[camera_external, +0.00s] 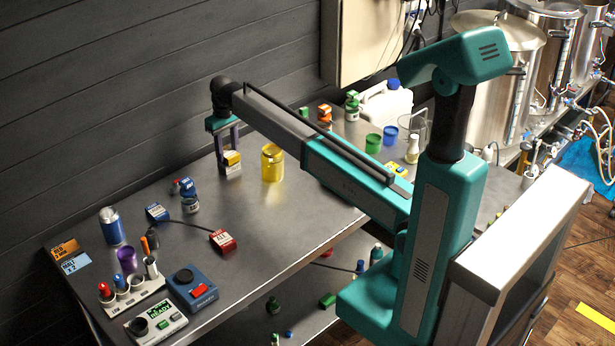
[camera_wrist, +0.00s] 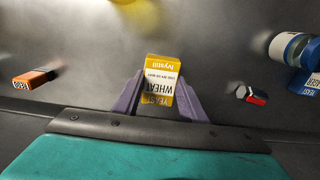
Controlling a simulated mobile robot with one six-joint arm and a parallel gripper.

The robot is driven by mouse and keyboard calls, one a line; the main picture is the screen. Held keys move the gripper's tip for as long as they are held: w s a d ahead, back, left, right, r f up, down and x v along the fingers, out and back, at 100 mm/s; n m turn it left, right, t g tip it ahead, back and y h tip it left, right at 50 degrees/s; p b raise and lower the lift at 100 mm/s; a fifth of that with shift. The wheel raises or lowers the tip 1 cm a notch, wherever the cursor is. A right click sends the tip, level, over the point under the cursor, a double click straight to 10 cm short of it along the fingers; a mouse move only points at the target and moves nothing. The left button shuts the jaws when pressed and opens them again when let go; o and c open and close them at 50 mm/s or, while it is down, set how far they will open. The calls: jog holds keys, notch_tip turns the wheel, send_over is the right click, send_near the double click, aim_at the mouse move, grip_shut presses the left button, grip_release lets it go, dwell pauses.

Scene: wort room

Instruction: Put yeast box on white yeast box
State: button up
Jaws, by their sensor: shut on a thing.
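In the outside view, my gripper (camera_external: 229,163) points down at the back of the metal table, left of the yellow jar, and the yeast box (camera_external: 232,157) shows yellow above and white below. I cannot tell whether its underside touches the table. I cannot clearly make out a separate white yeast box in either view.
A yellow jar (camera_external: 272,163) stands close to the right of my gripper. A blue-lidded jar (camera_external: 191,200), a blue box (camera_external: 157,213) and a red box (camera_external: 222,241) lie to the left and front. An orange box (camera_wrist: 31,78) lies left in the wrist view. The table's front middle is clear.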

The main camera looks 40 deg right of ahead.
aim_at(228, 152)
jog(key=shift+f, duration=0.1)
jog(key=o, duration=1)
jog(key=shift+r+b, duration=1.55)
jog(key=shift+r, duration=4.6)
jog(key=shift+f, duration=0.1)
jog(key=shift+f+p, duration=1.35)
jog(key=shift+f, duration=3.75)
jog(key=shift+r, duration=0.1)
